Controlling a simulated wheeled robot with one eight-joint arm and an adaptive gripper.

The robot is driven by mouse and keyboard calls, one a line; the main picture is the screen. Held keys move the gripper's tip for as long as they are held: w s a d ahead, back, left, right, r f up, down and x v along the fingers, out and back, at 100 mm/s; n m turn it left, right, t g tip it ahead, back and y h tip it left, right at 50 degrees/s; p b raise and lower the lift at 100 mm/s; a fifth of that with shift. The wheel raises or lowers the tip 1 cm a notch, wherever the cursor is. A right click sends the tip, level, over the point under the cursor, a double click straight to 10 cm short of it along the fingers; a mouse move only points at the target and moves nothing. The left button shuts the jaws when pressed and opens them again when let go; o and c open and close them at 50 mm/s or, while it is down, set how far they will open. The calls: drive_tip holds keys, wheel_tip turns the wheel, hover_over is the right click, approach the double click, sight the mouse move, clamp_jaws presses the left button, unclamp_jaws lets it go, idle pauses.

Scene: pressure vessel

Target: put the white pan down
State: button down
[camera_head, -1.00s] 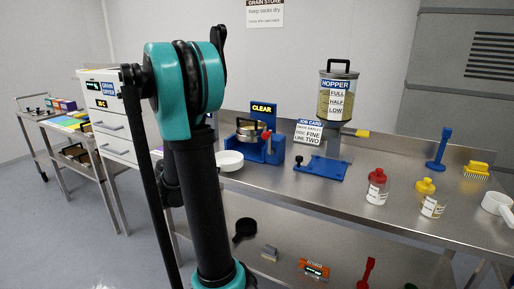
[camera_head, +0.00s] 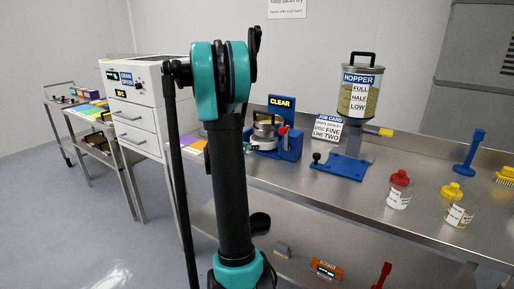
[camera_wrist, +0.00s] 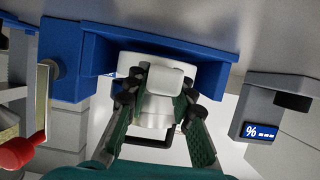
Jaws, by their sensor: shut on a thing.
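In the wrist view my gripper (camera_wrist: 165,82) is shut on a white piece between its two green fingers. I take this to be the white pan (camera_wrist: 158,105); its outline is partly covered by the fingers. A blue housing (camera_wrist: 75,60) stands right behind and around it; I cannot tell whether the pan touches it or rests on anything.
The hopper (camera_head: 357,100) on its blue base stands right of the CLEAR stand, with a job card (camera_head: 327,129) between them. A red-capped bottle (camera_head: 399,188) and a yellow-capped bottle (camera_head: 458,206) stand farther right. The wrist view shows a percent display (camera_wrist: 260,132) at right and a red knob (camera_wrist: 20,152) at left.

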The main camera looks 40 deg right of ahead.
sight(256, 143)
drive_tip(key=shift+w+d, duration=0.2)
drive_tip(key=shift+d, duration=0.35)
drive_tip(key=shift+w+d, duration=0.25)
drive_tip(key=shift+d, duration=0.35)
drive_tip(key=shift+w+d, duration=0.2)
drive_tip(key=shift+d, duration=0.4)
drive_tip(key=shift+w+d+f, duration=0.15)
drive_tip(key=shift+d+f, duration=0.05)
drive_tip(key=shift+f, duration=0.55)
drive_tip(key=c, duration=1.3)
unclamp_jaws()
